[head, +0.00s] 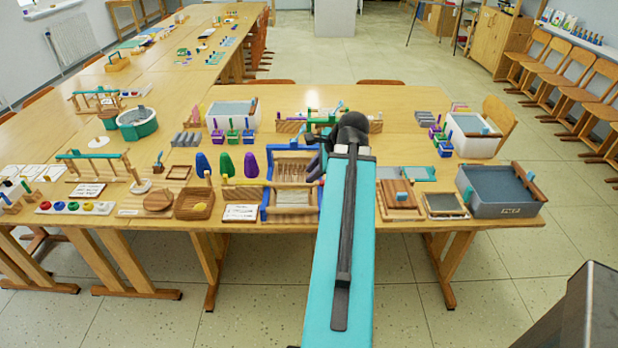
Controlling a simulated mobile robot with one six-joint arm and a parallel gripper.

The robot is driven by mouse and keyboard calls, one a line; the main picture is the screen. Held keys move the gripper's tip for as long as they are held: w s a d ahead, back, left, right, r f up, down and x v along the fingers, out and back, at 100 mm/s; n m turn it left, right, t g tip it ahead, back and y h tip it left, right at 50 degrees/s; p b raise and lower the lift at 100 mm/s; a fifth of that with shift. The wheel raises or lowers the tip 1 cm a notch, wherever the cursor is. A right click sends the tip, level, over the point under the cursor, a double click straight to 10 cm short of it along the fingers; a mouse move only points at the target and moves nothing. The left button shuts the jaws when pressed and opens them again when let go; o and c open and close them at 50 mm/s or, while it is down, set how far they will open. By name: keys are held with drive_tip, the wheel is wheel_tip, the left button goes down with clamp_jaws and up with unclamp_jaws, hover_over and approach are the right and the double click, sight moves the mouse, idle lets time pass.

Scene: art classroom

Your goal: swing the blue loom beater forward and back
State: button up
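A small table loom with a blue frame (266,202) stands near the front edge of the long wooden table, with pale threads stretched inside it. A pale crossbar (250,184) lies across it and sticks out past its left side; I cannot tell for sure which part is the beater. My turquoise arm reaches over the table and covers the area right of the loom. My gripper (316,162) is a small dark shape at the loom's upper right, partly hidden by the arm's dark joint. Whether it touches the loom, and how its fingers stand, is unclear.
Blue, green and purple egg-shaped pieces (225,163) and a wooden bowl (195,203) stand left of the loom. Wooden trays (398,200) and a grey bin (503,189) are to the right. Floor in front of the table is clear.

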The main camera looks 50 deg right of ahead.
drive_tip(key=shift+s+r, duration=0.3)
drive_tip(key=shift+r, duration=0.2)
drive_tip(key=shift+o, duration=1.4)
drive_tip(key=w+d+r+g+y+p, duration=0.2)
drive_tip(key=w+d+r+y+p, duration=0.1)
drive_tip(key=w+d, duration=0.2)
drive_tip(key=shift+w+m+g, duration=0.2)
drive_tip(key=shift+m+g, duration=0.1)
drive_tip(key=shift+m, duration=0.1)
drive_tip(key=shift+f, duration=0.15)
